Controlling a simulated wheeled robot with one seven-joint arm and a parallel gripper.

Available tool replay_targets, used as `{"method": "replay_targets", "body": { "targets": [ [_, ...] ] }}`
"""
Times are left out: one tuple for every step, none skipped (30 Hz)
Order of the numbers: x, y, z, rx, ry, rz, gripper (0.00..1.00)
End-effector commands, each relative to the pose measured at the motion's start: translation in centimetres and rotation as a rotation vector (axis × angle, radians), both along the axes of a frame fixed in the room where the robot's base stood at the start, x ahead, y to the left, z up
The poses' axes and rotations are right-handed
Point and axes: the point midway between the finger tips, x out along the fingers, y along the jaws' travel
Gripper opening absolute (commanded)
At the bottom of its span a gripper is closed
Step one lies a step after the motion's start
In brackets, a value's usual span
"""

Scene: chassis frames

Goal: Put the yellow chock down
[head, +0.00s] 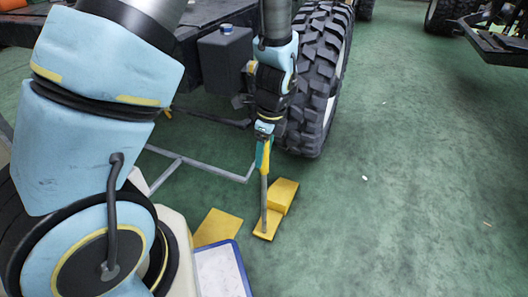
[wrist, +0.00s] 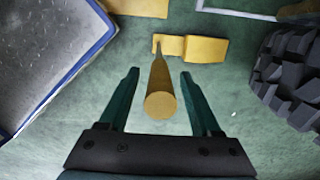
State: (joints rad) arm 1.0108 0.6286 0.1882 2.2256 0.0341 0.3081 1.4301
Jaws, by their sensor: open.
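The yellow chock (head: 285,192) rests on the green floor beside the big black tyre, its low step toward the camera. A long rod handle (head: 264,195) rises from the low step. In the wrist view the chock (wrist: 205,49) lies beyond the fingertips, and the handle (wrist: 160,104) points toward the camera with its round end between the fingers. My gripper (head: 263,157) is at the top of the handle. In the wrist view my gripper (wrist: 160,74) is open, with a gap on each side of the handle.
Another yellow piece (head: 217,228) lies on the floor left of the chock. A blue-rimmed tray (head: 241,263) is in front of it. The tyre (head: 318,80) stands close behind my gripper, and a grey metal frame (head: 205,168) lies to the left. The floor at right is mostly clear.

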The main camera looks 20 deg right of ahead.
Motion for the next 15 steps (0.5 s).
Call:
{"method": "replay_targets", "body": {
  "targets": [
    [0.0,-0.1,0.7,-0.002,-0.001,-0.001,0.65],
    [0.0,-0.1,1.1,-0.002,-0.001,-0.001,0.65],
    [-0.1,-0.2,1.7,-0.003,-0.001,-0.002,0.65],
    [-0.1,-0.2,2.3,-0.003,-0.001,-0.001,0.65],
    [-0.2,-0.3,2.9,-0.003,-0.002,0.0,0.65],
    [-0.2,-0.4,3.8,-0.004,-0.002,0.0,0.65],
    [-0.3,-0.4,4.4,-0.004,-0.001,-0.002,0.65],
    [-0.3,-0.5,5.1,-0.004,-0.001,-0.002,0.65],
    [-0.4,-0.6,6.0,-0.004,-0.002,0.0,0.65],
    [-0.5,-0.6,6.6,-0.004,-0.002,0.0,0.65],
    [-0.5,-0.7,7.2,-0.004,-0.001,-0.001,0.65],
    [-0.6,-0.7,8.0,-0.003,-0.002,-0.001,0.65],
    [-0.6,-0.8,8.6,-0.003,-0.002,0.0,0.65],
    [-0.7,-0.8,9.1,-0.003,-0.001,0.0,0.65],
    [-0.7,-0.9,9.7,-0.003,-0.001,0.0,0.65]
  ]
}}
